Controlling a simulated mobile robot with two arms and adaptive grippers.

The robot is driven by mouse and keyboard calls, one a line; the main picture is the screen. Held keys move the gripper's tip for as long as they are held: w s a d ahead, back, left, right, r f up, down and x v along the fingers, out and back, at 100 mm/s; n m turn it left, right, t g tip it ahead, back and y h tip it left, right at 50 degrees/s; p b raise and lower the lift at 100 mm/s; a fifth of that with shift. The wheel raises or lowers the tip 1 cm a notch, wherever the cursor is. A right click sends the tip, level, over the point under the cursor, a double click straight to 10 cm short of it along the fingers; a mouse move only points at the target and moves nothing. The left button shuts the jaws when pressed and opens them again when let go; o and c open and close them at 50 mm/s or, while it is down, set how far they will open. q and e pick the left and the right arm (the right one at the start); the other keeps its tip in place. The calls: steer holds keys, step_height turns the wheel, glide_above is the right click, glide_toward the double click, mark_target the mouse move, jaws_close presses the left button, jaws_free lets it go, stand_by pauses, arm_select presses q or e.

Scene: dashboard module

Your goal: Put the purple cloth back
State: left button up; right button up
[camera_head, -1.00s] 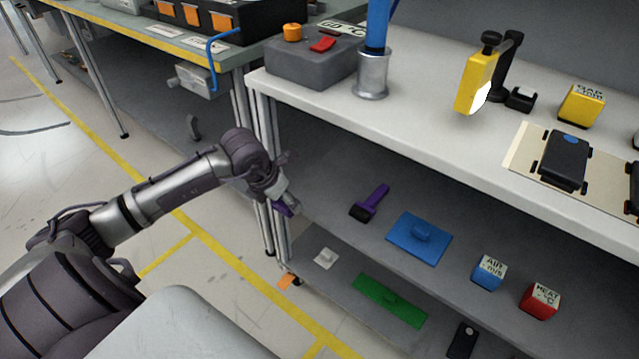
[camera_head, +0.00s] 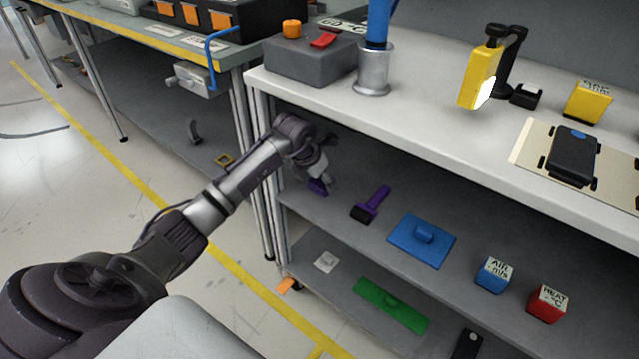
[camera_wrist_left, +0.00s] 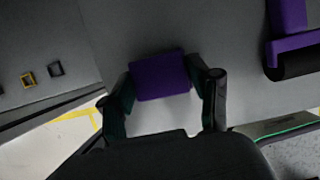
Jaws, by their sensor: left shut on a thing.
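The purple cloth (camera_wrist_left: 160,77) is a small folded purple pad between the two fingers of my left gripper (camera_wrist_left: 163,82) in the left wrist view. The gripper is shut on it. In the head view the left gripper (camera_head: 317,178) is over the left end of the middle shelf (camera_head: 335,212), under the worktop, with the cloth (camera_head: 318,187) at its tip. I cannot tell whether the cloth touches the shelf. My right gripper is in neither view.
To the right on the middle shelf lie a purple-handled tool (camera_head: 371,205), a blue plate with a knob (camera_head: 421,240), a blue box (camera_head: 493,274) and a red box (camera_head: 547,303). The white worktop (camera_head: 430,110) overhangs the shelf. A metal leg (camera_head: 266,225) stands at its left end.

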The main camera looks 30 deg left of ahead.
arm_select(q)
steer(key=shift+f, duration=0.15)
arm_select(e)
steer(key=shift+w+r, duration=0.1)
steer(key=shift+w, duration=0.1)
arm_select(q)
steer(key=shift+f, duration=0.1)
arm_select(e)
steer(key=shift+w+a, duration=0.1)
arm_select(q)
steer(key=o, duration=1.1)
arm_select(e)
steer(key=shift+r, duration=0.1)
